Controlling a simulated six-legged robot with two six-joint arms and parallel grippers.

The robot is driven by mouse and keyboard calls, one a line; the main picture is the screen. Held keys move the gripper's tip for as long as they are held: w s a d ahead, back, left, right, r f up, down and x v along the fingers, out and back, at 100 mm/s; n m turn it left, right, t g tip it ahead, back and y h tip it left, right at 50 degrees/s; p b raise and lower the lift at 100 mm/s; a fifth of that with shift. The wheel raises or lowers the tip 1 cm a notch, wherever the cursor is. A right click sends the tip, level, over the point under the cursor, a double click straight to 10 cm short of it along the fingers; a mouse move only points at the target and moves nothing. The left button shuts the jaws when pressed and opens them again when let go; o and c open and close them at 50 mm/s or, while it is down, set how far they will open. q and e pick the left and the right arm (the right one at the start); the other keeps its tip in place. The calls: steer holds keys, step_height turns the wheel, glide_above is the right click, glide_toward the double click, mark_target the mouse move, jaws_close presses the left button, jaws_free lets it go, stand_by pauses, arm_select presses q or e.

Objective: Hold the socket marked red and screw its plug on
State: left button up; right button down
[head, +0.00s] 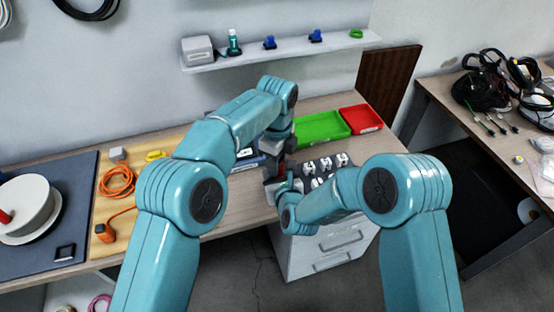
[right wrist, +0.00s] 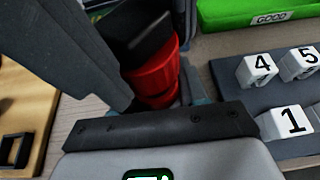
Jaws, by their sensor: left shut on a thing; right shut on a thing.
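A red cylindrical part (right wrist: 152,78), the socket marked red, shows in the right wrist view with a dark piece at its upper end and a narrower red section below. In the head view it is a small red patch (head: 281,168) between my two grippers. My left gripper (head: 279,154) comes down from above and is shut on it. My right gripper (head: 284,190) comes in from the front right, close below, and is shut on the plug. The jaws and arms cover most of both parts, so I cannot tell how far they are joined.
White numbered blocks (right wrist: 293,121) stand on a dark tray just right of the grippers. A green tray (head: 318,131) marked GOOD and a red tray (head: 361,119) lie behind. An orange cable (head: 117,181) lies on a board at left. A shelf (head: 285,51) hangs behind.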

arm_select(q)
steer(key=shift+f, duration=0.65)
